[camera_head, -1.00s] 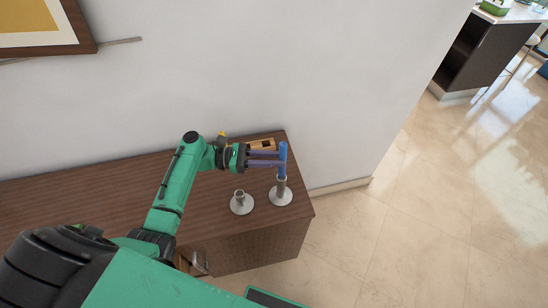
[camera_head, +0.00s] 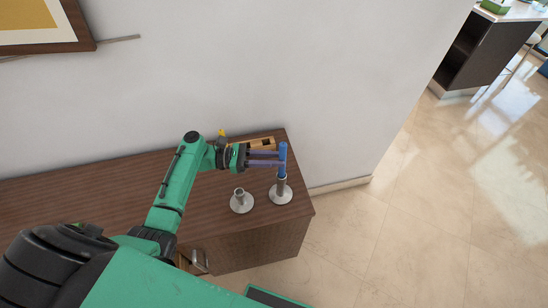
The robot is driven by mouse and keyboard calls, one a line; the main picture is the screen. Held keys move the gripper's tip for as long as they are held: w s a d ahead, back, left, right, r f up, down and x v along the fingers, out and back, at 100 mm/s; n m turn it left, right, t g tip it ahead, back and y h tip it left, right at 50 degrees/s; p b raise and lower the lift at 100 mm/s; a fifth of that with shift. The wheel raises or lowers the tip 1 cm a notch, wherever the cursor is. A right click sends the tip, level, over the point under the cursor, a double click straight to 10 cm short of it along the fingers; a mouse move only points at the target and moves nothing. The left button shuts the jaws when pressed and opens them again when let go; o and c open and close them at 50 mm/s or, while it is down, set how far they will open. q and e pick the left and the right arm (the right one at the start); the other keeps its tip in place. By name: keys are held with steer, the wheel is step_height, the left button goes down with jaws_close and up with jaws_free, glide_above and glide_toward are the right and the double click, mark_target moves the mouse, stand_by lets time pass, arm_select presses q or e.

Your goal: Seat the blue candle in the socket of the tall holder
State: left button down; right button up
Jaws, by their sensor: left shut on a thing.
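The blue candle (camera_head: 283,154) is upright between the fingertips of my left gripper (camera_head: 281,158), which is shut on it. The tall holder (camera_head: 281,193), grey metal with a round base, stands on the cabinet's right end, directly below the candle in the head view. The candle's lower end meets the top of the holder in the picture; I cannot tell how deep it sits in the socket. A shorter grey holder (camera_head: 241,203) stands just to the left, empty. My right gripper is not in view.
The brown wooden cabinet (camera_head: 110,195) stands along the white wall. A light wooden box (camera_head: 263,143) lies behind my left gripper near the wall. The cabinet's right edge is close to the tall holder, with open tiled floor beyond.

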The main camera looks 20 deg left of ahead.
arm_select(q)
steer(key=shift+f+b, duration=1.35)
steer(key=shift+f, duration=0.5)
steer(key=c, duration=0.6)
jaws_free()
steer(key=shift+c, duration=0.2)
steer(key=b+v, duration=0.5)
steer(key=v, duration=0.9)
steer(key=shift+a, duration=0.25)
steer(key=shift+s, duration=0.1)
